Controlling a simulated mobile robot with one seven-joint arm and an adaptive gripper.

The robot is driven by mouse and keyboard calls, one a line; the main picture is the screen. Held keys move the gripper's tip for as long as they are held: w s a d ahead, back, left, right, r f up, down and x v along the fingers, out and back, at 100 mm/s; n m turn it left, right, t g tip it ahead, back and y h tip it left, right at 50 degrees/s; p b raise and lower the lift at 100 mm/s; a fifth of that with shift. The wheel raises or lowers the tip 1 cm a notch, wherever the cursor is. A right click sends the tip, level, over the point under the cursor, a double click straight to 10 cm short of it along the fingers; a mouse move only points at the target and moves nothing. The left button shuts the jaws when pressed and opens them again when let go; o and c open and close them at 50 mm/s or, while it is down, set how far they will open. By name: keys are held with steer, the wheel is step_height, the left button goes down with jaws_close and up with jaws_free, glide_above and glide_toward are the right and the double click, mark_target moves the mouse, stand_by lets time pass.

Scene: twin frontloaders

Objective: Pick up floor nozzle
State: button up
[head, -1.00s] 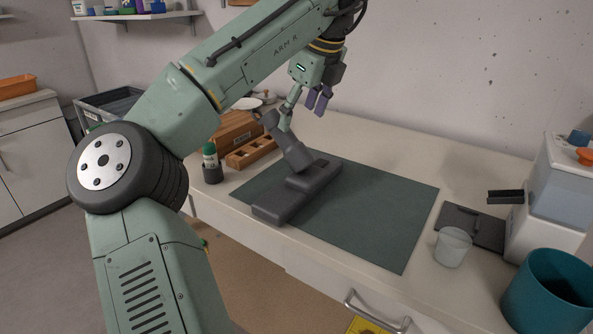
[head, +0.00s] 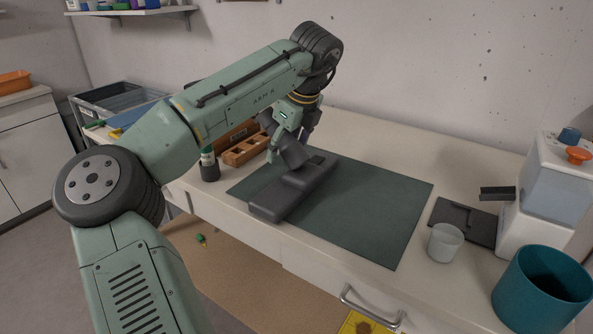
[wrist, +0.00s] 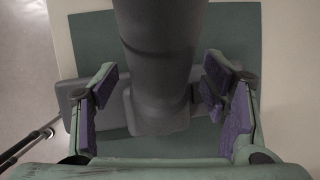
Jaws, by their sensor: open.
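The dark grey floor nozzle (head: 291,190) lies on a green mat (head: 365,213) on the counter. Its thick neck (head: 293,155) rises tilted toward the upper left. My gripper (head: 290,146) is at the neck, pointing down, and hides part of it. In the wrist view the neck (wrist: 160,60) runs down the middle between the two purple-padded fingers of my gripper (wrist: 165,108). The fingers are open, with a gap visible on each side of the neck. The nozzle's wide base (wrist: 115,112) shows beneath them.
A dark bottle (head: 209,166) and a wooden tray (head: 247,151) stand close left of the mat. A frosted cup (head: 445,243), a dark flat plate (head: 466,222) and a teal bin (head: 541,290) stand at right. The mat's right part is clear.

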steer(key=shift+c, duration=0.3)
jaws_close()
stand_by(0.6)
